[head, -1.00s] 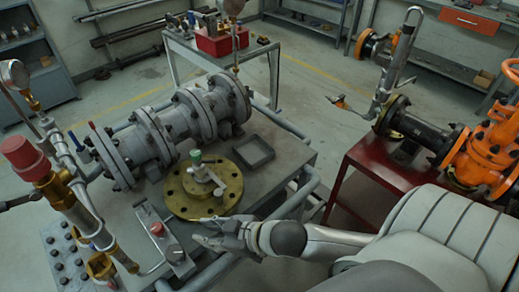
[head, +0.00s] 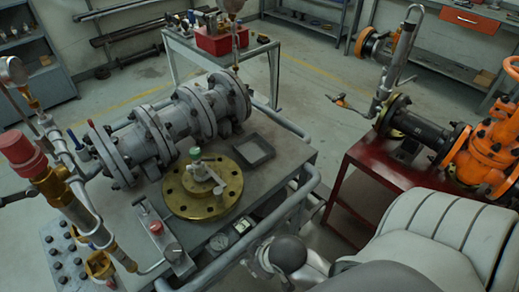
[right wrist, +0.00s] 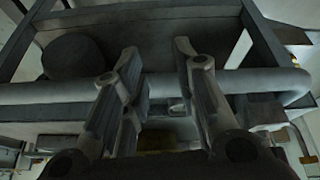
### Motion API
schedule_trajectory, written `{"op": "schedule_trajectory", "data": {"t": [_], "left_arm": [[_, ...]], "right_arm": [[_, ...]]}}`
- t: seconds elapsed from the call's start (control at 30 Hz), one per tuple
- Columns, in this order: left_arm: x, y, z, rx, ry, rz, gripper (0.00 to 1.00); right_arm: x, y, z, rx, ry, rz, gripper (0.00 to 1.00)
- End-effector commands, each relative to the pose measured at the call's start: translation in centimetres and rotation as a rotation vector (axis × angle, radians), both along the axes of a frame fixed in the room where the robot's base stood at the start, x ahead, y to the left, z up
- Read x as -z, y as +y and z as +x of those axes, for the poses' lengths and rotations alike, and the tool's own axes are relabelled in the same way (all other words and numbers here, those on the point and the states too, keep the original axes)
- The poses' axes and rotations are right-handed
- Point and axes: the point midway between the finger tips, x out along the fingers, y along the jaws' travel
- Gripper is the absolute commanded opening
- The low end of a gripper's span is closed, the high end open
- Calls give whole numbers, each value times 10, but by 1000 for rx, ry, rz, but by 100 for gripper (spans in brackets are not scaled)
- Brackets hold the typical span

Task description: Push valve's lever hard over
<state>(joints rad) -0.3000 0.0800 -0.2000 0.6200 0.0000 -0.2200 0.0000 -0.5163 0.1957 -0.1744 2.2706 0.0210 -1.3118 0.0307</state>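A small valve with a green cap (head: 195,153) stands upright on a round brass flange (head: 178,190) on the grey workbench (head: 135,225). Its light metal lever (head: 213,175) points toward the lower right in the head view. My right gripper (head: 254,262) is at the bench's near edge, below and right of the flange and apart from the lever. In the right wrist view, the right gripper (right wrist: 163,80) has its fingers apart with nothing held between them. I cannot make out the lever in that view. My left gripper is not in view.
A grey flanged pipe (head: 180,120) lies behind the flange, and an empty square tray (head: 255,150) lies to its right. A block with a red knob (head: 156,228) is at the near left. A tubular rail (head: 290,200) runs along the bench edge. An orange valve (head: 485,150) stands at right.

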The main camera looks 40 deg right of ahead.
Motion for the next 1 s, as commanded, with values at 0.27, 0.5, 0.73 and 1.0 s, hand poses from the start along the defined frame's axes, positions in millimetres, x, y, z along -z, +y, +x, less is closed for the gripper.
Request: {"op": "schedule_trajectory", "data": {"t": [0.27,0.5,0.73,1.0], "left_arm": [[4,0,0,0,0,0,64],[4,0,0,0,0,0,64],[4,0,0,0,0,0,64],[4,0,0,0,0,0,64]], "right_arm": [[27,-4,-12,28,68,-7,28],[30,-4,-14,31,76,-7,28],[36,-4,-14,31,79,-8,11],[132,-7,-22,35,136,-15,0]]}}
